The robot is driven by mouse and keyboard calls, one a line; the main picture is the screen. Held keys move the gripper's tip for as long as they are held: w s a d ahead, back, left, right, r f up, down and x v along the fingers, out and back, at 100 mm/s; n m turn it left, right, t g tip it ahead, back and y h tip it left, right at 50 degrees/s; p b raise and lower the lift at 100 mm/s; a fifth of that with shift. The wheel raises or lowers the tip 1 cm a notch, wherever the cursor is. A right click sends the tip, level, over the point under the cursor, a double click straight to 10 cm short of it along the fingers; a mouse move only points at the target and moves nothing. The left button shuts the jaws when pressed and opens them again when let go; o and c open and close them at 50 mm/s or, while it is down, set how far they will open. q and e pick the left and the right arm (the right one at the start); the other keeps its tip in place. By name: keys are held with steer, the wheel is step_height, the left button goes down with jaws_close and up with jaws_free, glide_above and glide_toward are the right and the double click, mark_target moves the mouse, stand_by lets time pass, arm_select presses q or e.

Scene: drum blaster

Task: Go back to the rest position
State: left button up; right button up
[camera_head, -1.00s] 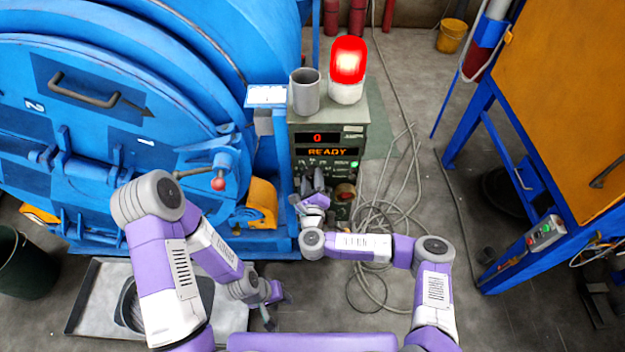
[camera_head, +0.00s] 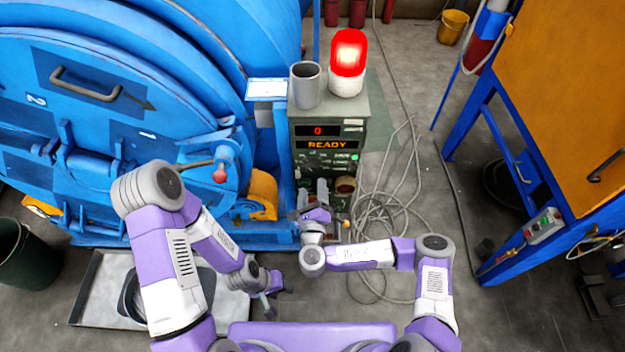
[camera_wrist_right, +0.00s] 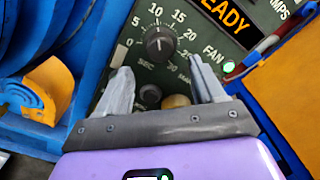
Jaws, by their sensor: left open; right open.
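My right gripper (camera_head: 322,192) is open and empty in front of the green control box (camera_head: 350,112). In the right wrist view its two fingers (camera_wrist_right: 160,92) stand apart, with a dial knob (camera_wrist_right: 160,42) showing beyond them and a brownish round button (camera_wrist_right: 176,101) between them. No contact with the panel can be made out. My left gripper (camera_head: 272,294) is low at the lower left, over the floor beside the grey tray, and empty. The box's display reads 0 and READY, and a green lamp (camera_head: 354,157) is lit beside it.
A blue drum machine (camera_head: 60,160) with a red-knobbed lever (camera_head: 219,175) fills the left. A lit red beacon (camera_head: 348,55) and a grey cup (camera_head: 305,85) stand on the box. Cables (camera_head: 375,215) lie on the floor. A blue-framed orange cabinet (camera_head: 570,100) stands right; a tray (camera_head: 90,290) lies lower left.

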steer(key=shift+s, duration=0.3)
steer(key=s+a+f+n+g+y, duration=0.7)
steer(key=s+f+n+y, duration=0.2)
steer(key=n, duration=0.6)
steer(key=s+d+f+n+g+h, duration=0.2)
steer(key=s+d+f+n+g, duration=0.1)
steer(key=s+d, duration=0.4)
steer(key=s+d+f+n+g+h, duration=0.2)
steer(key=s+d+f+n+g, duration=0.2)
steer(key=d, duration=0.5)
steer(key=s+n+g, duration=0.2)
steer(key=s+g, duration=0.1)
steer(key=shift+s+d+n+g+h, duration=0.2)
steer(key=shift+d+n+g+h, duration=0.1)
steer(key=shift+d+h, duration=0.1)
